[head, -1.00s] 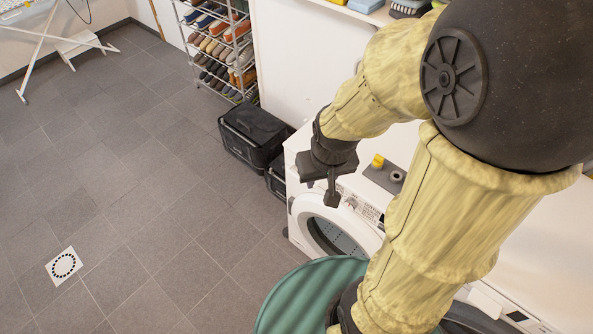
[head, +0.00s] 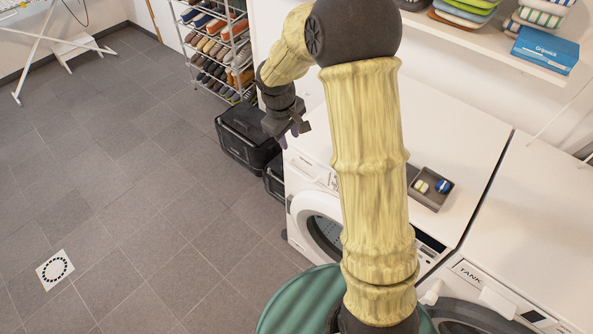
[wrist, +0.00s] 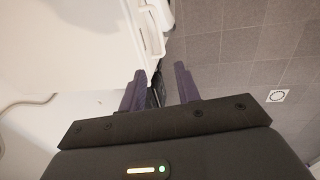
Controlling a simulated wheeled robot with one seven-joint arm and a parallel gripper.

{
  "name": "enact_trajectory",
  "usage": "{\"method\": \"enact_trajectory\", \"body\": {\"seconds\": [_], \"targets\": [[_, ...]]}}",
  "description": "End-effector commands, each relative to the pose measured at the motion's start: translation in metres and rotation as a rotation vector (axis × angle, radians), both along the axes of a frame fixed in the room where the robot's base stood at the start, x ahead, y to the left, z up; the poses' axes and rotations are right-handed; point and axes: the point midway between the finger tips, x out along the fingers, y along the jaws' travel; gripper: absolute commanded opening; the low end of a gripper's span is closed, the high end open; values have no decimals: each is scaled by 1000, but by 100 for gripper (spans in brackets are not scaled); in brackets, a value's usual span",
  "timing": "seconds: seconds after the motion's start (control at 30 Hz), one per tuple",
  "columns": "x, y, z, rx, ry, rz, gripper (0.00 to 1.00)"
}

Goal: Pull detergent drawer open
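The white washing machine (head: 330,180) stands below my gripper in the head view, with its round door on the front. The detergent drawer front (head: 305,166) appears to be at the upper left of its front panel, shut as far as I can see. My gripper (head: 291,134) hangs above and slightly left of that corner, apart from it. In the wrist view my gripper (wrist: 159,86) is open, with two purple fingers apart and nothing held. White front parts of the machine (wrist: 151,30) show ahead of the fingers; I cannot tell which is the drawer.
Black bins (head: 246,138) stand left of the machine, beside a shoe rack (head: 222,50). A second machine marked TANK (head: 490,285) is at the right. A grey tray (head: 430,187) sits on top. Tiled floor (head: 130,180) is clear at the left.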

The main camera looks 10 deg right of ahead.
Motion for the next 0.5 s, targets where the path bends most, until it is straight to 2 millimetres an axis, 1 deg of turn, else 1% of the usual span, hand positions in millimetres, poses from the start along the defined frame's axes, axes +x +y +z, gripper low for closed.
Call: {"method": "enact_trajectory", "body": {"seconds": [0.27, 0.37, 0.5], "targets": [[0, 0, -1, 2, 0, -2, 33], [0, -1, -9, 1, 2, -2, 33], [2, -4, -27, 0, 3, -3, 33]]}}
